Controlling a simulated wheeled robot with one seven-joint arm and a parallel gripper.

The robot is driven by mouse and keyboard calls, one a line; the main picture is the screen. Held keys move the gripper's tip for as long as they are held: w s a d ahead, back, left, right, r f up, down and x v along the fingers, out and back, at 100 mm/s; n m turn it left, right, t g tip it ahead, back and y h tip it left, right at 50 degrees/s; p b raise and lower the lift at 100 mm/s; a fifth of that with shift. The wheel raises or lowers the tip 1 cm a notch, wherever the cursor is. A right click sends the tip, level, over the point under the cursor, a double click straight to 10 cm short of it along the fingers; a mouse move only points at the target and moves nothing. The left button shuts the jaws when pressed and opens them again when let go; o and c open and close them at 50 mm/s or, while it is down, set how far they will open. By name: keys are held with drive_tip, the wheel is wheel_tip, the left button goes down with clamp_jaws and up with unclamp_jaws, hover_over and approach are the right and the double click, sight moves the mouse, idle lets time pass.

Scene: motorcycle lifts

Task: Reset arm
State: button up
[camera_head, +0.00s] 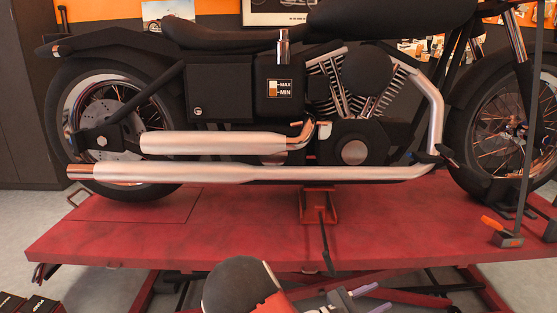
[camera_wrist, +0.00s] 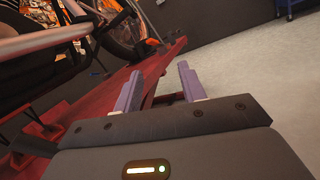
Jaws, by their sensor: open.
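My gripper (camera_wrist: 160,85) is in the lower middle of the wrist view, with its two purple-grey fingers apart and nothing between them. In the head view, part of my arm shows at the bottom centre, and my gripper's fingertips (camera_head: 374,299) show just right of it, low in front of the red lift platform (camera_head: 250,225). The fingers look clear of the platform. A dark motorcycle (camera_head: 220,92) stands upright on the platform; its wheel and frame also show at the upper left of the wrist view (camera_wrist: 122,32).
A black-and-orange clamp (camera_head: 507,238) sits at the platform's right end. Dark boxes (camera_head: 28,303) lie at the lower left. A dark cabinet (camera_head: 30,95) stands at the far left. Grey floor (camera_wrist: 235,75) is open at the right of the wrist view, with a blue cart (camera_wrist: 292,8) beyond.

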drive_tip(key=s+d+r+m+g+y, duration=0.2)
drive_tip(key=s+r+m+g+y, duration=0.1)
drive_tip(key=s+m+g+y, duration=0.8)
drive_tip(key=s+a+r+m+t+y, duration=0.7)
drive_tip(key=s+a+r+t+y, duration=0.1)
drive_tip(key=s+a+r+t, duration=0.2)
drive_tip(key=shift+s+r+m, duration=0.3)
drive_tip(key=shift+s+r, duration=0.15)
drive_tip(key=shift+s, duration=0.2)
drive_tip(key=shift+a, duration=0.1)
